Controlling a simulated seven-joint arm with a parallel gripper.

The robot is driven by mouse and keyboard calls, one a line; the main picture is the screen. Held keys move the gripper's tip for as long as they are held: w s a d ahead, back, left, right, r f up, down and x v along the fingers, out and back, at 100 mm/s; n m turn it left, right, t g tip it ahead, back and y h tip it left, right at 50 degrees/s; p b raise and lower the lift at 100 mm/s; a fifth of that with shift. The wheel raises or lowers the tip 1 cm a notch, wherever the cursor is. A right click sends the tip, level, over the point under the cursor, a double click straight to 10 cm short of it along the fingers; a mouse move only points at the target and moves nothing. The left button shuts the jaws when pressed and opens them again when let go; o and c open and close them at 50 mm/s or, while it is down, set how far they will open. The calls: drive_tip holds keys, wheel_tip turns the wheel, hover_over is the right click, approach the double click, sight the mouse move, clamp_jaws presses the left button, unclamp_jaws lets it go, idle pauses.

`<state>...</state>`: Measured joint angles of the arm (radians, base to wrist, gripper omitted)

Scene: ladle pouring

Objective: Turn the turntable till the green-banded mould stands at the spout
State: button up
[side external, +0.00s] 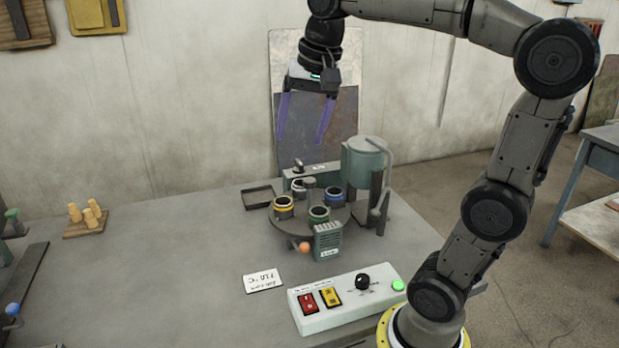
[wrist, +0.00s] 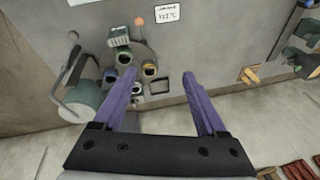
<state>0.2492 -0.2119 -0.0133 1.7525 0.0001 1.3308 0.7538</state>
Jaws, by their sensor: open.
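The dark round turntable (side external: 345,216) carries several moulds. The green-banded mould (side external: 318,214) is at the front, just behind a small green box (side external: 327,240); it also shows in the wrist view (wrist: 124,58). The yellow-banded mould (side external: 283,208) is at the left, the blue-banded one (side external: 333,196) at the right near the green pouring vessel (side external: 364,160), and a pale-banded one (side external: 298,185) at the back. I cannot make out the spout clearly. An orange ball (side external: 305,247) sits at the turntable's front edge. My gripper (side external: 301,140) is open and empty, high above and behind the turntable.
A control box (side external: 345,300) with red and yellow switches, a black knob and a green light is at the front. A label card (side external: 263,280) lies left of it. A dark square tray (side external: 262,197) and a board with yellow pegs (side external: 86,221) are farther left. The table between is clear.

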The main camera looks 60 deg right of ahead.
drive_tip(key=w+d+f+m+g, duration=0.2)
drive_tip(key=w+d+m, duration=0.2)
drive_tip(key=w+d, duration=0.45)
drive_tip(key=m+g, duration=0.1)
drive_tip(key=m, duration=0.2)
hover_over(309, 180)
wheel_tip(309, 180, down, 7)
drive_tip(key=shift+y, duration=0.4)
wheel_tip(309, 180, down, 14)
drive_tip(key=shift+d+r, duration=0.1)
drive_tip(key=shift+r, duration=0.05)
clamp_jaws()
